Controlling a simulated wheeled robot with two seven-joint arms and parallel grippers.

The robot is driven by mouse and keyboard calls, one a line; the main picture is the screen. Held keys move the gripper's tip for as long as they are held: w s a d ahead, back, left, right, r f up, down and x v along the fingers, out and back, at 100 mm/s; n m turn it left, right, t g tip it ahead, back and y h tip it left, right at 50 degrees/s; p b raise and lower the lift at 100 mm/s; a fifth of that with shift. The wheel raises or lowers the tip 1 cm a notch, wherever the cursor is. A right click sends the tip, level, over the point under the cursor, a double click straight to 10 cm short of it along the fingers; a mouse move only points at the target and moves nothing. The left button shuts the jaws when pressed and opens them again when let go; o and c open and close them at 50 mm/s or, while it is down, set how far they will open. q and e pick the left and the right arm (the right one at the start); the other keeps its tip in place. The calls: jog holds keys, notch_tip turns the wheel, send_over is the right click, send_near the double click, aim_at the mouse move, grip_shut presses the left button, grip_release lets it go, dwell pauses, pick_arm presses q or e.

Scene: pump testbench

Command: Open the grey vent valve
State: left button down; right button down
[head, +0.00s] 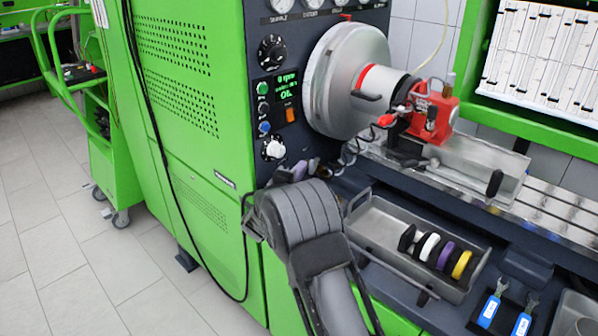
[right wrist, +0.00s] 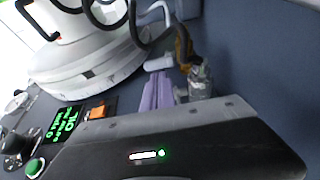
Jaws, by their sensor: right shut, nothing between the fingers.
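My right gripper (head: 288,178) is up at the dark front panel, below the big drum, with its wrist in front hiding much of it. In the right wrist view its pale lavender fingers (right wrist: 158,92) are together, with nothing held. A pale grey handle-like piece (right wrist: 159,64) lies just beyond the tips. It may be the grey vent valve, but I cannot tell surely, nor whether the fingers touch it. A small greyish fitting (right wrist: 200,80) is right of the fingers. My left gripper is out of view.
The silver drum (head: 345,80) overhangs the panel. A lit display (head: 288,78), orange switch (head: 291,114) and knobs are left of it. A grey tray (head: 385,232) with several coloured rings stands to the right. The tiled floor at left is mostly clear.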

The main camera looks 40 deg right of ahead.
aim_at(311, 171)
jog(key=shift+s, duration=0.1)
jog(key=shift+s+d+r+p, duration=0.2)
jog(key=shift+s+d+p, duration=0.3)
jog(key=shift+s+p, duration=0.6)
jog(key=shift+s+d+p, duration=0.2)
jog(key=shift+d+p, duration=0.15)
jog(key=shift+p, duration=0.3)
jog(key=shift+s+d+f+p, duration=0.15)
jog(key=shift+s+d+p, duration=0.25)
jog(key=shift+s+d, duration=0.2)
jog(key=v, duration=0.7)
jog(key=shift+s+a+b, duration=0.2)
jog(key=shift+a+b, duration=0.1)
jog(key=shift+a, duration=0.05)
